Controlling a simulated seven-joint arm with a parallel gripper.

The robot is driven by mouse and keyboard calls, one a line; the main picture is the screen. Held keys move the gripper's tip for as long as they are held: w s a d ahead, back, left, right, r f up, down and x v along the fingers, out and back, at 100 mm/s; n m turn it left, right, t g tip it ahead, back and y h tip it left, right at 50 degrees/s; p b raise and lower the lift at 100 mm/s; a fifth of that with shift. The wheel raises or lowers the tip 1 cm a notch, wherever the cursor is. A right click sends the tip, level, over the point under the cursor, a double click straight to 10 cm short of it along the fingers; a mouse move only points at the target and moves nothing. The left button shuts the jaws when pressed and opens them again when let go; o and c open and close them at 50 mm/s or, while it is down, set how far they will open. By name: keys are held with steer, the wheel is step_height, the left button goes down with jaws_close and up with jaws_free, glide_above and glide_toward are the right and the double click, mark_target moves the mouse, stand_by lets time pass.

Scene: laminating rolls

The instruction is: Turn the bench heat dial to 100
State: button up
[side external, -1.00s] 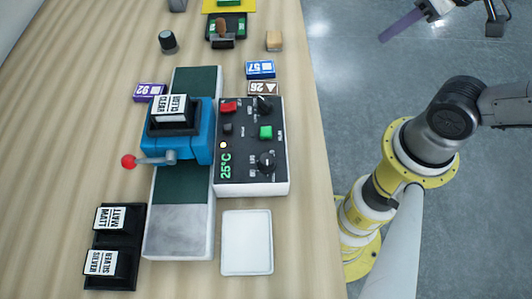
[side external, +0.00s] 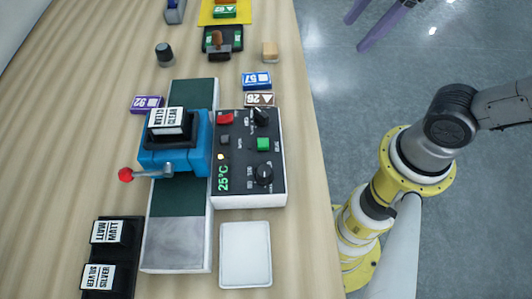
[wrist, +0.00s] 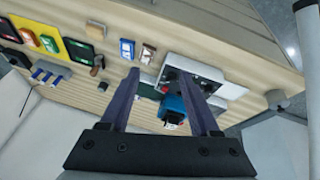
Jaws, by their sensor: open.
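The control box (side external: 230,188) has a black face with a green "25°C" readout (side external: 223,178). Two black dials sit on it, an upper dial (side external: 261,117) and a lower dial (side external: 264,174) nearer the readout. Their markings are too small to read, so I cannot tell which one is the heat dial. My gripper (wrist: 160,73) is open and empty, with its two purple fingers spread apart. In the side view its fingers (side external: 375,22) show at the top right, beyond the bench edge and apart from the box. In the wrist view the control box (wrist: 203,74) lies beyond the fingers, partly hidden by the right one.
A blue press (side external: 187,155) with a red-knobbed lever stands left of the box. A white tray (side external: 245,255) and a black rack (side external: 106,274) with labelled blocks lie at the near end. Numbered blocks (side external: 257,81) and a wooden block (side external: 269,51) lie beyond the box.

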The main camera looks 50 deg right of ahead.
steer(key=w+a+r+n+g+y, duration=0.1)
steer(key=w+a+n+g+y, duration=0.2)
steer(key=a+n, duration=0.75)
steer(key=g+h, duration=0.1)
steer(key=g, duration=0.2)
glide_toward(264, 169)
steer(key=shift+n, duration=0.25)
steer(key=x, duration=0.8)
steer(key=shift+s+f, duration=0.15)
jaws_close()
